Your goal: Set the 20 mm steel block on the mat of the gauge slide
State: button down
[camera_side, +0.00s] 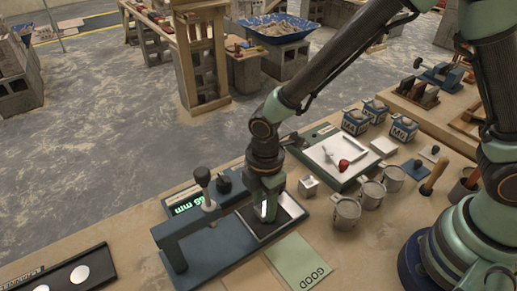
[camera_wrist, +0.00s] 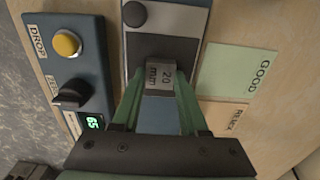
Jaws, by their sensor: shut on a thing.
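My gripper (camera_wrist: 160,72) is shut on the small grey steel block (camera_wrist: 160,78), marked "20 mm", seen between the green fingers in the wrist view. The block appears over the dark mat (camera_wrist: 187,52) of the gauge slide; I cannot tell whether it touches the mat. In the side view my gripper (camera_side: 267,212) points down over the light-edged mat (camera_side: 291,205), hiding part of it.
A green GOOD card (camera_side: 301,262) lies in front of the slide. Several metal mugs (camera_side: 346,212), a small light block (camera_side: 308,186) and a tray with a red knob (camera_side: 343,164) stand to the right. A dark rack with white discs (camera_side: 79,274) lies at the front left.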

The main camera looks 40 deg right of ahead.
aim_at(264, 208)
jog(key=shift+c, duration=2.2)
grip_release()
jog(key=shift+f, duration=0.1)
notch_tip(264, 208, up, 12)
jog(key=s+d+r+m+t, duration=0.1)
jog(key=d+r+m+t, duration=0.1)
jog(key=d+r+m, duration=0.3)
jog(key=s+d+r+m+t, duration=0.2)
jog(key=d+r+m, duration=0.3)
jog(key=d+m, duration=0.8)
jog(key=shift+s+d+r+t, duration=0.2)
jog(key=shift+d+t, duration=0.6)
jog(key=shift+d, duration=0.55)
